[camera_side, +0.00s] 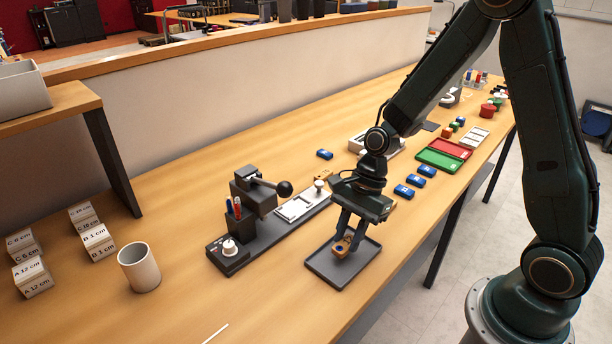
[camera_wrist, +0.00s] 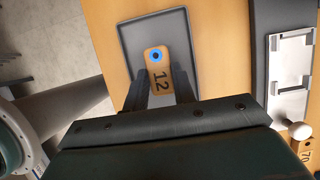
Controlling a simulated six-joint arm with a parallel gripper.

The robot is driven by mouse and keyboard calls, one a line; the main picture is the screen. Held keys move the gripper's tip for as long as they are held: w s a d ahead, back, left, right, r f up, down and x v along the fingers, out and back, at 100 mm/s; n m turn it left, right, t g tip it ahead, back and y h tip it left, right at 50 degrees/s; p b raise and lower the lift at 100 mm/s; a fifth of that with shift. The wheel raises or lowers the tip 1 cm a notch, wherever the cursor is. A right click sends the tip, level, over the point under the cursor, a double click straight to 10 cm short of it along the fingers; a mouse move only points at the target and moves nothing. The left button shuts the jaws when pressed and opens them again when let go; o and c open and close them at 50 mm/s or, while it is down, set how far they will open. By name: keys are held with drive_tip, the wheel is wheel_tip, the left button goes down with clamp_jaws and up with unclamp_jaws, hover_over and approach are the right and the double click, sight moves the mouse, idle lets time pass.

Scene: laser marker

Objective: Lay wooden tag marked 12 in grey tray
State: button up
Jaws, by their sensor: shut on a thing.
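The wooden tag marked 12 (camera_wrist: 158,70) has a blue ring around a hole at one end. My gripper (camera_wrist: 158,82) is shut on it, with a finger on each long side. In the side view the tag (camera_side: 342,246) is between the fingertips, over the grey tray (camera_side: 318,272). The grey tray also shows behind the tag in the wrist view (camera_wrist: 133,38). I cannot tell whether the tag touches the tray floor. Nothing else shows in the tray.
A dark marking machine (camera_side: 250,200) with a lever and a light fixture plate (camera_wrist: 290,75) stands beside the tray. Another wooden tag, marked 70 (camera_wrist: 301,150), lies near the fixture. A white cup (camera_side: 139,267) and labelled blocks (camera_side: 97,241) stand at left. Blue blocks (camera_side: 404,191) lie behind the tray.

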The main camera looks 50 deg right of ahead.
drive_tip(key=shift+f, duration=1)
drive_tip(key=shift+f, duration=0.1)
drive_tip(key=o, duration=1)
drive_tip(key=shift+o, duration=0.2)
drive_tip(key=v, duration=1.2)
